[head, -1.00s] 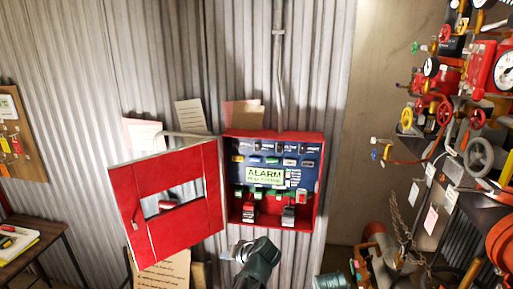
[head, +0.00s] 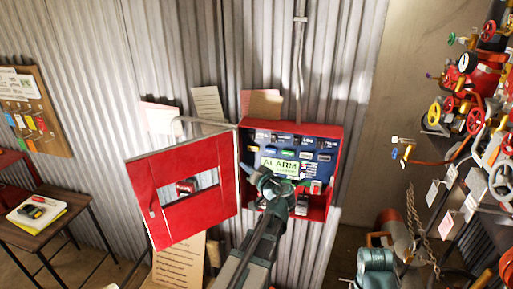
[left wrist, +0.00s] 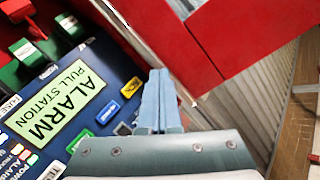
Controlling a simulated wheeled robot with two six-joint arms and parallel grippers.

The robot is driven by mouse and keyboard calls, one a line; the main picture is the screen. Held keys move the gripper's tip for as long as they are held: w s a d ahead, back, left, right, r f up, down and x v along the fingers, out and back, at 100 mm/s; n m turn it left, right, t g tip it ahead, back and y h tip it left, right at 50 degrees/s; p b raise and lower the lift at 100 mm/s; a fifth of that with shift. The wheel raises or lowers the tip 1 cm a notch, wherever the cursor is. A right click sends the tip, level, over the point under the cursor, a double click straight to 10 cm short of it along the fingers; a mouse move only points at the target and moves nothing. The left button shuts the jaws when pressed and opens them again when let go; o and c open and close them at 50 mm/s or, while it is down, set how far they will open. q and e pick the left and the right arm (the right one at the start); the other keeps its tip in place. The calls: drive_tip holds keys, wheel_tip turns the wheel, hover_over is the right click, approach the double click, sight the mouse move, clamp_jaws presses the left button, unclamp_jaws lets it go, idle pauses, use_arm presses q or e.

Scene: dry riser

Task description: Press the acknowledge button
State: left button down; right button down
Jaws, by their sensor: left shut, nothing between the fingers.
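The red alarm cabinet (head: 335,165) is open on the corrugated wall, its blue panel (head: 322,147) carrying several small buttons and an ALARM PULL STATION label (head: 279,165). My left gripper (left wrist: 157,90) is shut and empty, in front of the panel's left part. Which one is the acknowledge button I cannot read. Contact with the panel cannot be told. My left arm hides the panel's lower left.
The red cabinet door (head: 180,225) stands open on the left, close to my left gripper. A red lever (left wrist: 22,15) and a green block (left wrist: 27,52) sit beside the label. Valves and gauges (head: 468,62) crowd the right. A small table (head: 38,240) stands left.

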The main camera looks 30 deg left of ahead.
sight(250, 148)
use_arm(q)
drive_tip(key=shift+w+a, duration=0.35)
drive_tip(key=shift+w, duration=1.05)
drive_tip(key=shift+w+a, duration=0.35)
drive_tip(key=shift+w, duration=1.1)
drive_tip(key=shift+w+a, duration=0.35)
drive_tip(key=shift+w, duration=1.05)
drive_tip(key=shift+w, duration=0.15)
drive_tip(key=shift+w+a, duration=0.1)
drive_tip(key=shift+w, duration=0.15)
drive_tip(key=shift+w+a, duration=0.1)
drive_tip(key=shift+w, duration=0.45)
drive_tip(key=shift+s, duration=0.1)
drive_tip(key=shift+s+d, duration=0.25)
drive_tip(key=shift+s, duration=0.6)
drive_tip(key=shift+s+d, duration=0.2)
drive_tip(key=shift+s, duration=0.6)
drive_tip(key=shift+s+d, duration=0.15)
drive_tip(key=shift+s, duration=0.65)
drive_tip(key=shift+s+d, duration=0.2)
drive_tip(key=shift+s, duration=0.6)
